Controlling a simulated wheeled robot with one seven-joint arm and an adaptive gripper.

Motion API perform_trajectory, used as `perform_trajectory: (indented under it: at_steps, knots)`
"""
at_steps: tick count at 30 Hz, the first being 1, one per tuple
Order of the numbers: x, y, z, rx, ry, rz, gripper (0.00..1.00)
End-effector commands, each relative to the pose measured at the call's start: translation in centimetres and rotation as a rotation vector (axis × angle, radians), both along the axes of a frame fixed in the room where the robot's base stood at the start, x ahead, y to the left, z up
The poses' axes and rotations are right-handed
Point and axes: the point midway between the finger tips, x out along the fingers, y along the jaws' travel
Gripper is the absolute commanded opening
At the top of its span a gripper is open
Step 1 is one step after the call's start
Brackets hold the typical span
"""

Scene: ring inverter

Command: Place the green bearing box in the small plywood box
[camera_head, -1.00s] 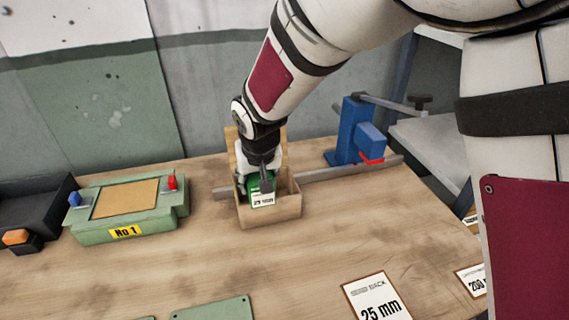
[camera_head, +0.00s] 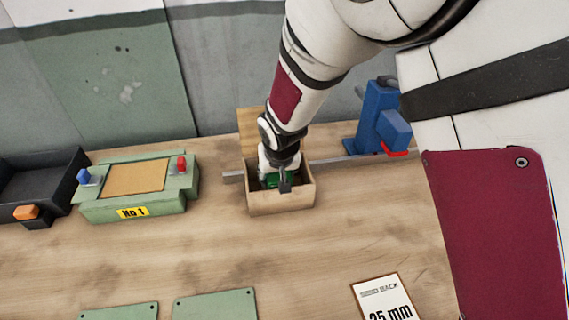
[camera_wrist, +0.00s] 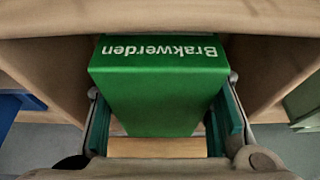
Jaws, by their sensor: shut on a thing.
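The green bearing box (camera_wrist: 155,95) fills the middle of the wrist view, with upside-down "Brakwerden" lettering on one face. My gripper (camera_wrist: 162,118) is shut on it, one finger on each side. In the head view, the small plywood box (camera_head: 282,203) stands open on the table, its lid (camera_head: 253,131) raised at the back. My gripper (camera_head: 284,180) reaches down into it. A small part of the green bearing box (camera_head: 270,180) shows inside; its lower part is hidden by the front wall. I cannot tell whether it touches the bottom.
A green fixture marked No 1 (camera_head: 133,213) and a black tray (camera_head: 40,180) stand to the left. A blue stop device (camera_head: 378,115) on a metal rail (camera_head: 345,158) is behind right. Green plates (camera_head: 214,307) and a 25 mm card (camera_head: 382,300) lie in front.

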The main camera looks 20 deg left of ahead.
Motion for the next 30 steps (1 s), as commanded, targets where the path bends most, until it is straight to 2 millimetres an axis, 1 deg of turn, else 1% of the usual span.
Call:
perform_trajectory:
  at_steps: [1, 4, 11, 15, 16, 18, 26, 30]
  knots:
    - [0.0, 0.0, -0.8, -0.002, 0.0, 0.001, 0.02]
    - [0.0, 0.0, -1.7, 0.0, 0.0, 0.0, 0.02]
    - [0.0, 0.0, -1.7, 0.002, -0.001, 0.0, 0.02]
    - [0.1, 0.0, -2.0, 0.0, -0.002, 0.001, 0.02]
    - [0.0, 0.0, -2.0, 0.0, 0.0, 0.0, 0.53]
    - [0.0, 0.0, -2.0, 0.0, 0.0, 0.001, 0.66]
    - [0.0, 0.0, -2.0, 0.0, 0.0, 0.001, 0.66]
    - [-0.1, 0.0, -1.4, 0.0, -0.001, 0.0, 0.66]
